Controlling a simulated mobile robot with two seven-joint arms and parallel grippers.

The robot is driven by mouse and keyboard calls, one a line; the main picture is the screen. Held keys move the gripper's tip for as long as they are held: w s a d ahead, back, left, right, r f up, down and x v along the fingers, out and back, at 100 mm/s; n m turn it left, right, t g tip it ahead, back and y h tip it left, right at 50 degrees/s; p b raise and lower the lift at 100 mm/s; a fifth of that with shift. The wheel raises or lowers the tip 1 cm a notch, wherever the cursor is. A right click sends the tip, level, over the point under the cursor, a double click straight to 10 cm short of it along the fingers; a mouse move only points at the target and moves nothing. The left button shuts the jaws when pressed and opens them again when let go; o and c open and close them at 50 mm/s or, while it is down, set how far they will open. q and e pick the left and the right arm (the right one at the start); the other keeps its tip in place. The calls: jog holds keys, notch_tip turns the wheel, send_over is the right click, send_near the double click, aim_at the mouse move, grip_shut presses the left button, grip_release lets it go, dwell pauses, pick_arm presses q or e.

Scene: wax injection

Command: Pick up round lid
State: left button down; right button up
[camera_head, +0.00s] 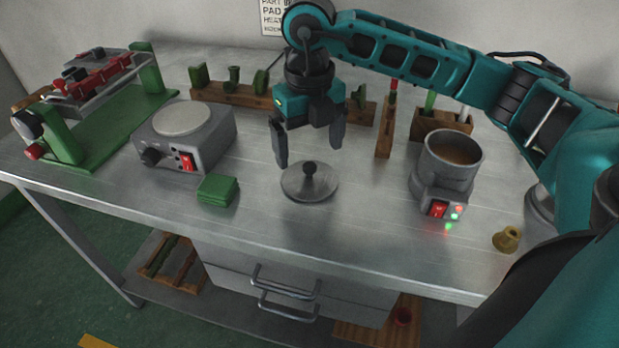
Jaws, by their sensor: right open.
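The round lid (310,187) is a flat grey metal disc with a dark knob on top. It lies on the metal table (270,218) near the middle of the head view. My right gripper (309,158) points down just above the lid, with its two dark fingers spread wide. The fingertips are on either side of the knob in the picture and look a little above it, with nothing between them. I cannot tell the exact height gap. My left gripper is not in view.
A grey hot plate (210,146) and a green block (217,191) stand left of the lid. A wax pot (446,172) with lit lights stands to the right, near a small brass piece (507,239). Wooden racks (236,95) line the back. The front middle is clear.

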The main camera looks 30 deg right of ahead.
aim_at(310, 166)
notch_tip(310, 166, down, 5)
jog(key=shift+s, duration=0.1)
jog(key=shift+c, duration=0.3)
jog(key=shift+s+a+f, duration=0.1)
jog(key=shift+s+f, duration=0.05)
grip_shut()
dwell(0.6)
